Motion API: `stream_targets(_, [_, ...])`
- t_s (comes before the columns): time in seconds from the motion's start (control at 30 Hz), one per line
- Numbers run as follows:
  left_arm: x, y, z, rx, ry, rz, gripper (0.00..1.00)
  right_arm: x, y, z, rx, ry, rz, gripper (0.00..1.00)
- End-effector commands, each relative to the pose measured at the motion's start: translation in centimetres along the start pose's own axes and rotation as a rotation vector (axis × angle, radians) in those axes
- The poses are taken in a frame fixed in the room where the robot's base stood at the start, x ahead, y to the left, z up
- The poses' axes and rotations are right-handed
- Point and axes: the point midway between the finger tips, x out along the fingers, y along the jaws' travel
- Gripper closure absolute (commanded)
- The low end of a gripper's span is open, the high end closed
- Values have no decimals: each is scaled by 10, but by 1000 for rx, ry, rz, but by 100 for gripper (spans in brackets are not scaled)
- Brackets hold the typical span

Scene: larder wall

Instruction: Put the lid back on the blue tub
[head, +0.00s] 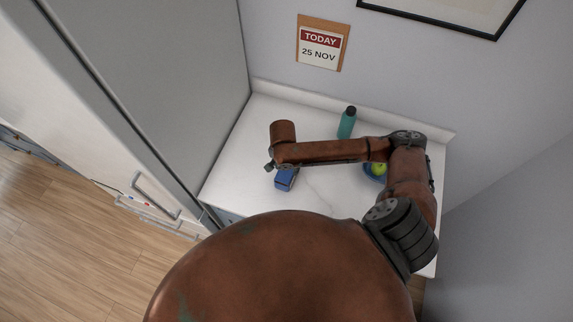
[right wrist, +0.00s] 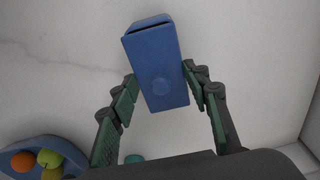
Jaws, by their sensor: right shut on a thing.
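The blue tub (head: 285,180) stands on the white counter, below and beside my right gripper (head: 269,166) in the head view. In the right wrist view, the blue lid (right wrist: 161,88), with a round knob in its middle, lies between the two fingers of my right gripper (right wrist: 162,90), which is shut on it. Lid and tub are the same blue and overlap there, so their border is hard to tell. A dark slit shows at the tub's far end (right wrist: 150,25). Whether the lid touches the tub I cannot tell. My left gripper is out of view.
A teal bottle (head: 347,123) with a dark cap stands by the back wall. A blue bowl (head: 369,175) with fruit stands at the right, partly behind my right arm; it also shows in the right wrist view (right wrist: 70,151). A tall grey cabinet (head: 190,80) bounds the counter's left.

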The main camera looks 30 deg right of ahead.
Motion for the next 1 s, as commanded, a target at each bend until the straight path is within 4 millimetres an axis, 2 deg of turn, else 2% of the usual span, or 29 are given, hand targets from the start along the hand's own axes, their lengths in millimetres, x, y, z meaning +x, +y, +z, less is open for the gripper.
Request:
stream_targets(0.57, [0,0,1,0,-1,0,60,1,0,0,0,0,-1,76])
stream_targets(1.0, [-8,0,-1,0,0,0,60,1,-1,0,0,-1,-1,76])
